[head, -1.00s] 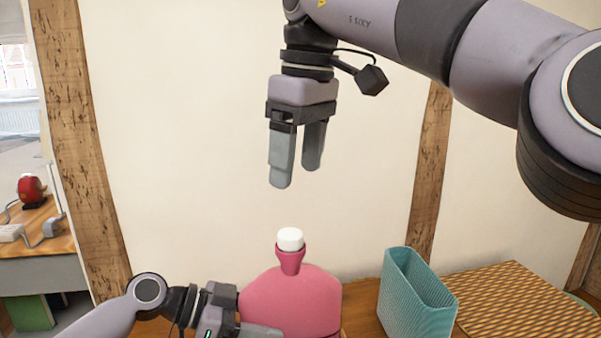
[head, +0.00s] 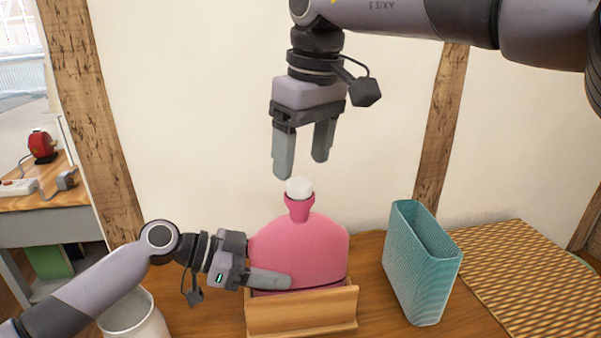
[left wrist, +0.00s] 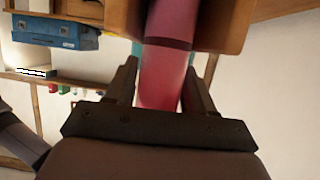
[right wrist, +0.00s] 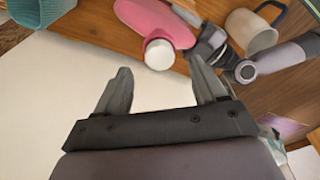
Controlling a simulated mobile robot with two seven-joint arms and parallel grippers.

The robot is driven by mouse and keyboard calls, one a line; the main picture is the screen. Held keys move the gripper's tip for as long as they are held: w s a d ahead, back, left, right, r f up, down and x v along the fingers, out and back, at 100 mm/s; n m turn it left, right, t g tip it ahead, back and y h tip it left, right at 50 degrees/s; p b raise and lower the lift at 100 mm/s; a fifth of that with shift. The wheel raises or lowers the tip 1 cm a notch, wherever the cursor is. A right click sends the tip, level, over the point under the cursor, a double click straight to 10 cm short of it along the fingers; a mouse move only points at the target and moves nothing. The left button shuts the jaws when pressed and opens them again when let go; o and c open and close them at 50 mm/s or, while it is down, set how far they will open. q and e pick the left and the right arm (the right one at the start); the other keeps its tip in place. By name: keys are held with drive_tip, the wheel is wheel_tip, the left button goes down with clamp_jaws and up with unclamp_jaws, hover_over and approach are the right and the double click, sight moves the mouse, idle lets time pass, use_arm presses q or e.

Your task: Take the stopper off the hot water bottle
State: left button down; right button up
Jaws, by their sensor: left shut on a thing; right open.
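The pink hot water bottle (head: 310,246) stands upright in a wooden holder (head: 302,313) on the table. Its white stopper (head: 299,188) sits on the neck at the top; it also shows in the right wrist view (right wrist: 159,54). My left gripper (head: 270,281) is shut on the bottle's lower body from the left. In the left wrist view the pink body (left wrist: 164,75) lies between its fingers. My right gripper (head: 303,165) is open and empty, pointing down just above the stopper, with a gap between them.
A teal ribbed container (head: 420,270) stands right of the bottle, beside a woven mat (head: 525,280). A pale mug (head: 135,315) is at the lower left, near my left arm. A wall with timber posts is behind. A side desk (head: 45,215) is at far left.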

sight(299, 181)
drive_tip(key=shift+w+a+f, duration=0.1)
drive_tip(key=shift+f, duration=0.9)
drive_tip(key=shift+w+a+f, duration=0.1)
drive_tip(key=shift+f, duration=0.85)
drive_tip(key=c, duration=1.3)
drive_tip(key=n, duration=0.4)
drive_tip(key=shift+g, duration=0.3)
drive_tip(key=n, duration=0.4)
drive_tip(key=shift+w+n+g+y, duration=0.1)
drive_tip(key=shift+n+g+y, duration=0.2)
drive_tip(key=shift+n, duration=0.1)
drive_tip(key=n, duration=0.4)
drive_tip(key=shift+g, duration=0.3)
drive_tip(key=n, duration=0.3)
drive_tip(key=shift+r+n+g, duration=0.1)
drive_tip(key=shift+n+g, duration=0.2)
